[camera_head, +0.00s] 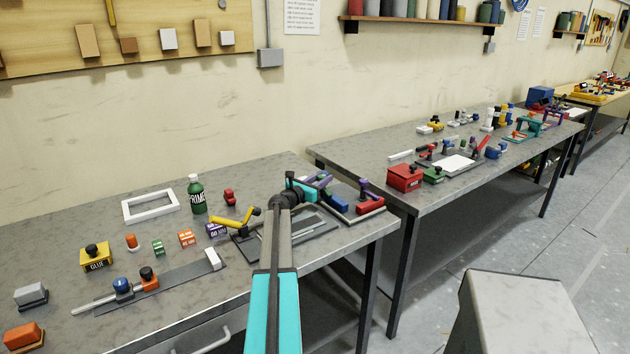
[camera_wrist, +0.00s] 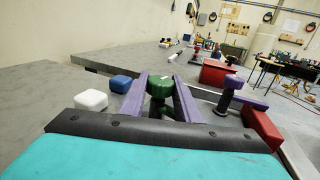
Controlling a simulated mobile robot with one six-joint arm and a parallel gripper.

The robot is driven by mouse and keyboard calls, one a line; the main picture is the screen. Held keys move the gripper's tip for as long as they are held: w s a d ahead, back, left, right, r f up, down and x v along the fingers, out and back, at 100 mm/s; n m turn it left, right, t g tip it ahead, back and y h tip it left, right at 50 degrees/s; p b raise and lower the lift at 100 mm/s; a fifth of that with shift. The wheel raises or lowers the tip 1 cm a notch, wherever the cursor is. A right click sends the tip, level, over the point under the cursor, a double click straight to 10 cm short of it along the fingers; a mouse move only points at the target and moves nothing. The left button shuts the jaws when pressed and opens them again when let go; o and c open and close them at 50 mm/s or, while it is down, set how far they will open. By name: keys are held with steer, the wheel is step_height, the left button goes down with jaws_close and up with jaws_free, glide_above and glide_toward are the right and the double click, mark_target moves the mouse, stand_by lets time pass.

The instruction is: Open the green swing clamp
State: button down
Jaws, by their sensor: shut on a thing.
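The green swing clamp's knob (camera_wrist: 159,87) is dark green and sits between my gripper's two purple fingers (camera_wrist: 161,79) in the wrist view. The fingers are shut on it, one on each side. A dark stem shows below the knob; the clamp's arm and base are mostly hidden by my gripper. In the head view my gripper (camera_head: 308,184) is over the near bench's right part, by the grey fixture plate (camera_head: 272,246), and largely covers the clamp.
Blue (camera_wrist: 120,84) and white (camera_wrist: 91,100) blocks lie left of my fingers. A yellow-handled clamp (camera_head: 232,221) and green bottle (camera_head: 197,195) stand left on the bench.

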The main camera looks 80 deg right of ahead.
steer(key=shift+w, duration=0.35)
steer(key=c, duration=1.4)
jaws_free()
steer(key=shift+o, duration=0.3)
steer(key=shift+s, duration=0.2)
steer(key=shift+r, duration=0.1)
steer(key=shift+r, duration=0.45)
steer(key=shift+s+a+r+b, duration=0.1)
steer(key=shift+a+r+b, duration=0.2)
steer(key=shift+r, duration=0.35)
steer(key=shift+s+a+r+b, duration=0.1)
steer(key=shift+a+r+b, duration=0.2)
steer(key=shift+r, duration=0.3)
steer(key=s+a+r+b, duration=0.1)
steer(key=s+a+b, duration=0.1)
steer(key=a, duration=1.2)
steer(key=shift+s+a+r, duration=0.2)
steer(key=shift+s, duration=0.45)
